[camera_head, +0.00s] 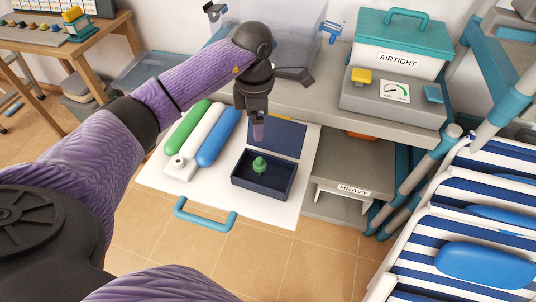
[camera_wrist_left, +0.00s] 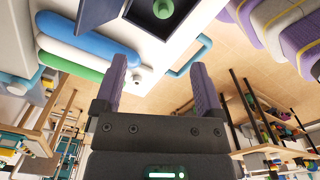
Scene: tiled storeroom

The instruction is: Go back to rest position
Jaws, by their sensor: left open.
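My left arm (camera_head: 185,87) comes in from the left in the head view and reaches over a white pull-out tray (camera_head: 226,198). Its gripper (camera_head: 258,132) points down above the tray, at the raised lid of a dark blue box. In the left wrist view the gripper (camera_wrist_left: 157,75) has its two purple fingers apart with nothing between them. The dark blue box (camera_head: 262,193) stands open on the tray with a green knobbed piece (camera_head: 259,165) inside. The gripper is apart from that piece. My right gripper is not in view.
Green (camera_head: 187,127), white and blue (camera_head: 218,137) rounded bars lie on the tray's left. The tray has a teal handle (camera_head: 205,222). A grey scale (camera_head: 392,100) and teal-lidded box (camera_head: 402,49) stand behind right. Striped loungers (camera_head: 470,215) fill the right. Tiled floor is clear in front.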

